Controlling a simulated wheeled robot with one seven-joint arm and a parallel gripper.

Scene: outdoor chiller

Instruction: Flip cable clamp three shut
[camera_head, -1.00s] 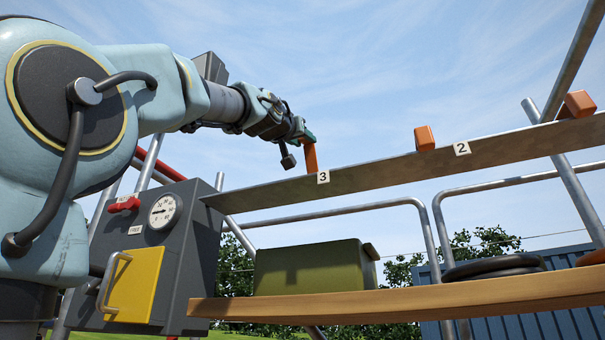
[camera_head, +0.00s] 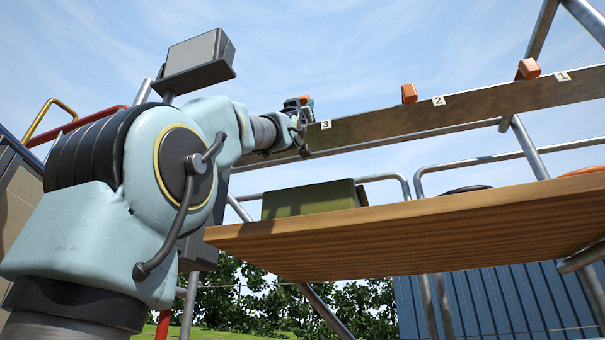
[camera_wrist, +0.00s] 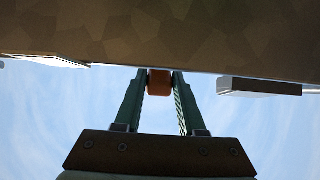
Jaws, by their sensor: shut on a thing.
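Cable clamp three is the orange piece at the left end of the long metal rail (camera_head: 372,128), by the label "3" (camera_head: 326,125). In the head view only a small bit of clamp three (camera_head: 304,99) shows at my gripper (camera_head: 306,105). In the wrist view the orange clamp (camera_wrist: 159,84) sits between the two green fingertips of my gripper (camera_wrist: 160,76), which is shut on it. The rail's underside hides the clamp's upper part there, so I cannot tell its angle.
Orange clamps stand on the rail by labels "2" (camera_head: 409,93) and "1" (camera_head: 528,69). Below is a wooden shelf (camera_head: 420,235) with a green box (camera_head: 312,198) and dark and orange round things. Metal tube frames stand behind. Open sky lies above the rail.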

